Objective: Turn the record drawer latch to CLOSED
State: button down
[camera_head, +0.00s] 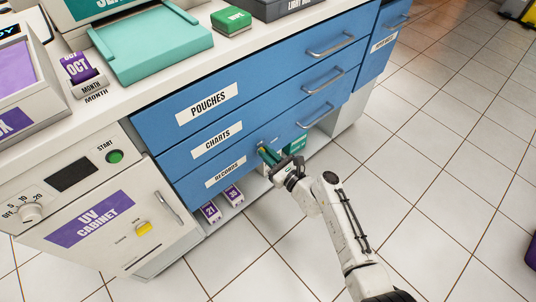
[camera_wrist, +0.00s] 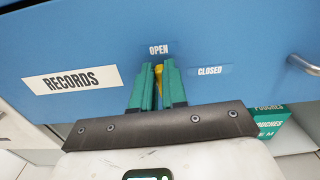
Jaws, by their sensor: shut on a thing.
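The blue records drawer (camera_head: 190,194) is the lowest of the stacked drawers, below pouches and charts. Its front also fills the wrist view (camera_wrist: 235,30). A yellow latch (camera_wrist: 158,72) stands on the drawer front, mostly hidden between my green fingers. The small OPEN label (camera_wrist: 158,49) is just above the latch, and the CLOSED label (camera_wrist: 209,71) is to its right. The visible part of the latch is upright, towards OPEN. My gripper (camera_wrist: 158,75) is shut on the latch, one finger on each side. In the head view my gripper (camera_head: 268,155) is at the drawer front.
The drawer's metal handle (camera_head: 315,117) is right of the latch and also shows in the wrist view (camera_wrist: 304,64). Below is an open shelf with small boxes (camera_head: 233,194) and a green pouches box (camera_wrist: 270,124). A UV cabinet (camera_head: 105,225) stands left.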

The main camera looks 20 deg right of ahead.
jog(key=n+b, duration=0.2)
jog(key=n, duration=0.1)
jog(key=a+n+b, duration=0.1)
jog(key=n+b, duration=0.1)
jog(key=n, duration=0.1)
jog(key=f+n+b, duration=0.1)
jog(key=n+b, duration=0.1)
jog(key=n, duration=0.1)
jog(key=shift+s+a, duration=0.15)
jog(key=shift+s, duration=0.1)
jog(key=n+b, duration=0.4)
jog(key=shift+a+f+n, duration=0.2)
jog(key=shift+f+n, duration=0.15)
jog(key=shift+n, duration=0.05)
jog(key=shift+f+n+b, duration=0.15)
jog(key=shift+n+b, duration=1.1)
jog(key=shift+n, duration=0.45)
jog(key=c, duration=1.2)
grip_release()
jog(key=shift+o, duration=0.2)
jog(key=shift+s, duration=0.1)
jog(key=v, duration=1)
jog(key=shift+s+p, duration=0.35)
jog(key=shift+p, duration=0.05)
